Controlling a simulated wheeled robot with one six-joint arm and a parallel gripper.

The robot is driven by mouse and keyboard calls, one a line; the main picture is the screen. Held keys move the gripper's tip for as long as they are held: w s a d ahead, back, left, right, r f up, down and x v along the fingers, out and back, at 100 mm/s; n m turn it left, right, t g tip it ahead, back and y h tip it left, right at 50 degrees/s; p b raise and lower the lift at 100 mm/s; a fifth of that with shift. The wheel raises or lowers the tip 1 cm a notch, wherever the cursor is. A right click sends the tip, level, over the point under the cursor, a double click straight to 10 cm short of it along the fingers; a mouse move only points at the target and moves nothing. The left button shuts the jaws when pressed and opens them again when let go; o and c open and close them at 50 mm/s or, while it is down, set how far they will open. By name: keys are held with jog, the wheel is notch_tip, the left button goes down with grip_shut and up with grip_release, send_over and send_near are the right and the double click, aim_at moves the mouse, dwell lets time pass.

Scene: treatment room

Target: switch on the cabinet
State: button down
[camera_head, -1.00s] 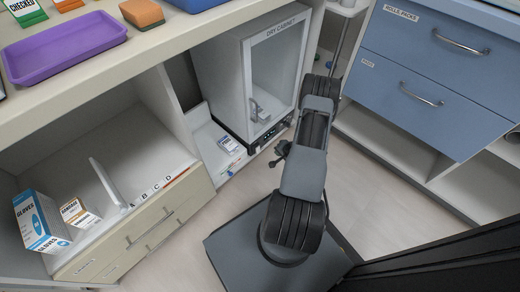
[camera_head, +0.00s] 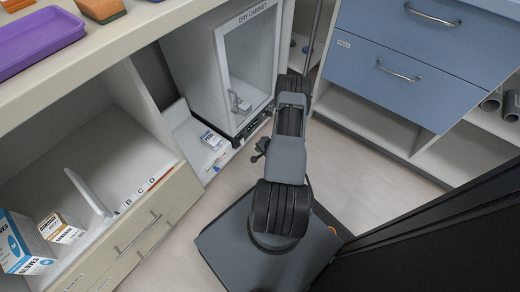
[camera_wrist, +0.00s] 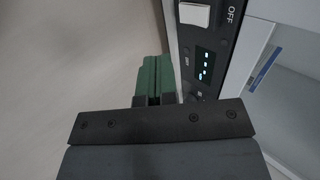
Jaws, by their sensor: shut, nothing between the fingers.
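The white dry cabinet (camera_head: 221,79) stands in the recess under the counter, its door showing a glass pane. Its dark control strip (camera_head: 252,127) runs along the bottom front. In the wrist view the panel (camera_wrist: 222,50) shows up close, with a white switch (camera_wrist: 194,14) beside the word OFF and a small lit display (camera_wrist: 205,65). My gripper (camera_head: 259,150) is beside the cabinet's lower front. In the wrist view its green fingers (camera_wrist: 152,78) are together and empty, left of the panel and below the switch in the picture. I cannot tell whether they touch the panel.
A cream drawer unit (camera_head: 150,222) stands at left, with glove boxes (camera_head: 20,243) on its shelf. A small labelled box (camera_head: 212,140) lies beside the cabinet. Blue drawers (camera_head: 400,60) stand at right. The floor (camera_head: 340,165) between is clear.

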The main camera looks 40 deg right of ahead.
aim_at(243, 142)
jog(key=w+a+f+b, duration=0.1)
jog(key=w+f+b, duration=0.3)
jog(key=w, duration=0.4)
jog(key=shift+a+f, duration=0.2)
jog(key=shift+f, duration=0.3)
